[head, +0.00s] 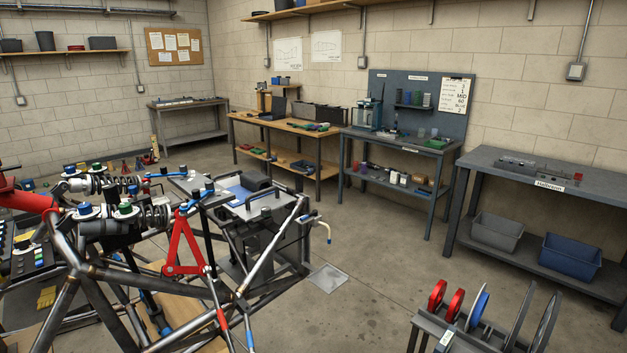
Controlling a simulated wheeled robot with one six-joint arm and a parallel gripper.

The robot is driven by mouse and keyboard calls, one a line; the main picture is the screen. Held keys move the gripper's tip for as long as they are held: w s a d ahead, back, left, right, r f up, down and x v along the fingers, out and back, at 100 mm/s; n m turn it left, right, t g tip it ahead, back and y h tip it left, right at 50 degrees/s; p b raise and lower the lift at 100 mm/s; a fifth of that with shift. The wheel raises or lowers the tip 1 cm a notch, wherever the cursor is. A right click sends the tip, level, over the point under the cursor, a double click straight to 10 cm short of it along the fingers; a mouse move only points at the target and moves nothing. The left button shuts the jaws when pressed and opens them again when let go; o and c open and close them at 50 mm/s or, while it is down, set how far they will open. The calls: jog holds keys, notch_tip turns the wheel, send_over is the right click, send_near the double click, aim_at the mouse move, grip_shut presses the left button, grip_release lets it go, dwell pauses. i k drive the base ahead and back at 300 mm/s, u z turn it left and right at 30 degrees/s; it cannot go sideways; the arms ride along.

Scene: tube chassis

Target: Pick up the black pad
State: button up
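I cannot pick out the black pad for certain. Several dark pieces show around the tube chassis (90,282). A dark rounded block (257,177) sits behind the grey plate at the chassis's right end. Any of these, or a smaller dark piece, could be hidden or too small to name surely. My gripper is not in view.
The chassis, with a red bracket (188,242), fills the lower left. A rack of discs (470,325) stands at the lower right. Three workbenches line the right side, including a grey bench (525,175) with bins below. Concrete floor (375,270) between them is mostly clear.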

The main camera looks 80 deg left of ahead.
aim_at(252, 180)
jog(key=i, duration=3.45)
jog(key=u, duration=1.75)
jog(key=i, duration=3.35)
jog(key=u, duration=2.65)
jog(key=i, duration=1)
jog(key=u, duration=0.05)
